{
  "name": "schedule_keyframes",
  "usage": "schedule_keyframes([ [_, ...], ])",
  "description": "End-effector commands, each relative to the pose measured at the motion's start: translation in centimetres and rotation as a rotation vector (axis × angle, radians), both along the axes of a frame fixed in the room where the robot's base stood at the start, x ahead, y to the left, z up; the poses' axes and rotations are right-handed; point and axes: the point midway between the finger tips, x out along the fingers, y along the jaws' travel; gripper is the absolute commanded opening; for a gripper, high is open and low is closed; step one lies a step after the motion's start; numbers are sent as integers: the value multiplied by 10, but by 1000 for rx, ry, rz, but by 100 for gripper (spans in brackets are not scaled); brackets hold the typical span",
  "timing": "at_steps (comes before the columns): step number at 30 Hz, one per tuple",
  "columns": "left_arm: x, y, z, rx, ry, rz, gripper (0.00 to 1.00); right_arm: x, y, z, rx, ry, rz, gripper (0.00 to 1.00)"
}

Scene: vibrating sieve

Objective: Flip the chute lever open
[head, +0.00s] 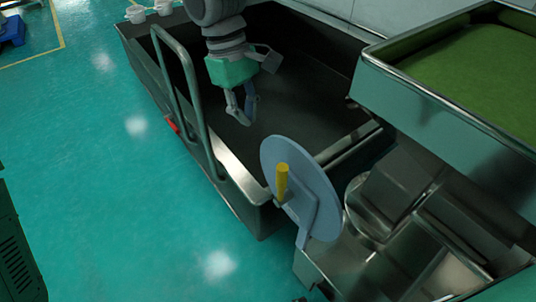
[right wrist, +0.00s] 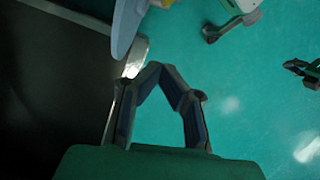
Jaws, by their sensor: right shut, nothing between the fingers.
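The chute lever is a yellow handle (head: 282,183) on a round grey-blue disc (head: 318,195), at the chute's end in the middle of the head view. The handle stands out from the disc face. My right gripper (head: 243,118) is shut and empty, above the inside of the dark metal bin, behind and left of the disc and apart from it. In the right wrist view its fingertips (right wrist: 156,68) meet just below the disc's edge (right wrist: 124,28); a bit of yellow shows at the top. I do not make out my left gripper.
The dark bin (head: 228,172) has a tall push bar (head: 182,100) on its left side. The sieve's tray with green material (head: 455,115) stands at the right, above metal chute parts (head: 385,205). Open green floor (head: 95,170) lies to the left.

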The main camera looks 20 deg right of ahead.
Motion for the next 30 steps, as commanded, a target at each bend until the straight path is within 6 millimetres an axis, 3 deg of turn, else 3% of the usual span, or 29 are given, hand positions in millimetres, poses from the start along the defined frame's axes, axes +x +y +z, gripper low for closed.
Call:
schedule_keyframes([
  [5,0,0,-6,0,0,0,0,-3,-1,-16,-2,3,0,0],
  [18,0,0,-36,0,-1,0,0,-23,-13,-105,-1,3,0,0],
  [24,0,0,-41,0,-1,0,0,-46,-28,-98,0,0,0,0],
  [30,0,0,-43,0,-1,0,0,-55,-33,-97,-1,-1,-1,0],
])
